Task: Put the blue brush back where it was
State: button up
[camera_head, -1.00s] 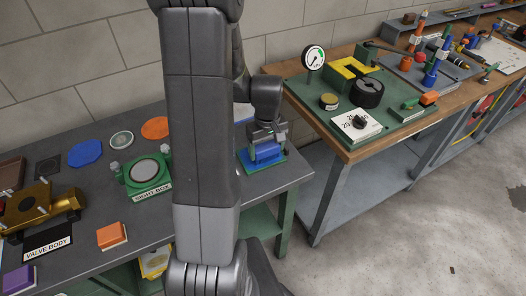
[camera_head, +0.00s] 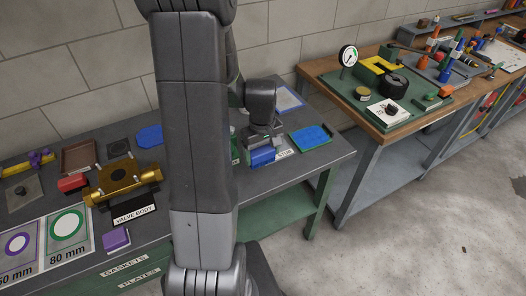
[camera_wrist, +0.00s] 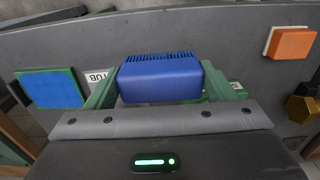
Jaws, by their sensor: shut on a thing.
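The blue brush (camera_head: 262,156) is held in my gripper (camera_head: 262,142) above the grey bench, left of a blue pad with a green border (camera_head: 310,138). In the wrist view the brush (camera_wrist: 160,80) lies crosswise between the green fingers of my gripper (camera_wrist: 160,92), its bristles along the far edge. The blue pad also shows in the wrist view (camera_wrist: 50,90), left of the brush and apart from it. A white label ending in "TUB" (camera_head: 285,153) lies on the bench between brush and pad. I cannot tell the brush's exact height over the bench.
A brass valve body (camera_head: 122,176), a purple block (camera_head: 116,238) and a brown tray (camera_head: 79,157) stand on the bench's left. An orange block (camera_wrist: 290,43) shows in the wrist view. A second bench with a gauge (camera_head: 348,56) stands right. My arm hides the bench's middle.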

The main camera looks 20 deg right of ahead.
jog(key=shift+w+d+f, duration=0.1)
jog(key=shift+d, duration=0.15)
jog(key=shift+a, duration=0.1)
notch_tip(320, 180, down, 8)
jog(key=b, duration=0.7)
jog(key=shift+f+b, duration=0.35)
jog(key=shift+f, duration=0.1)
dwell(0.4)
jog(key=o, duration=0.9)
jog(key=o, duration=0.3)
jog(key=shift+o, duration=0.2)
